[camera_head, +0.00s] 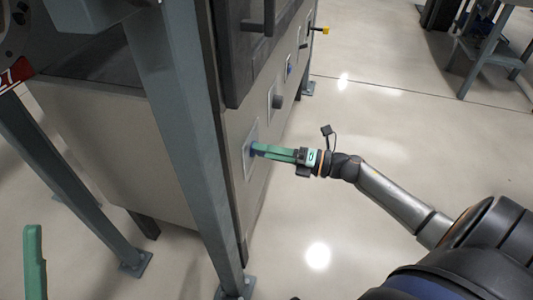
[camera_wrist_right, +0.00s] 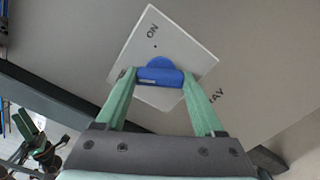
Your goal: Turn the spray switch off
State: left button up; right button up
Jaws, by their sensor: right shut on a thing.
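The spray switch is a blue knob (camera_wrist_right: 160,74) on a white square plate (camera_wrist_right: 178,43) in the right wrist view. The plate reads "ON" near its upper corner, and part of a word ending in "AY" shows beside it. The plate looks turned relative to the gripper, and its lower part is partly hidden. My right gripper (camera_head: 257,150) reaches the plate on the cabinet side in the head view. Its green fingers are shut on the knob, one at each end. One green finger of my left gripper (camera_head: 35,262) shows at the lower left; its opening cannot be seen.
A grey steel post (camera_head: 185,130) stands left of the switch. The floor right of the cabinet is open.

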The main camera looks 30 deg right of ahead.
jog(key=shift+n+b, duration=0.55)
jog(key=shift+n, duration=1.05)
jog(key=o, duration=1.4)
jog(key=p+v, duration=0.2)
jog(key=v, duration=1)
jog(key=shift+s+d+p, duration=0.15)
jog(key=shift+s+p, duration=0.1)
jog(key=shift+p, duration=0.1)
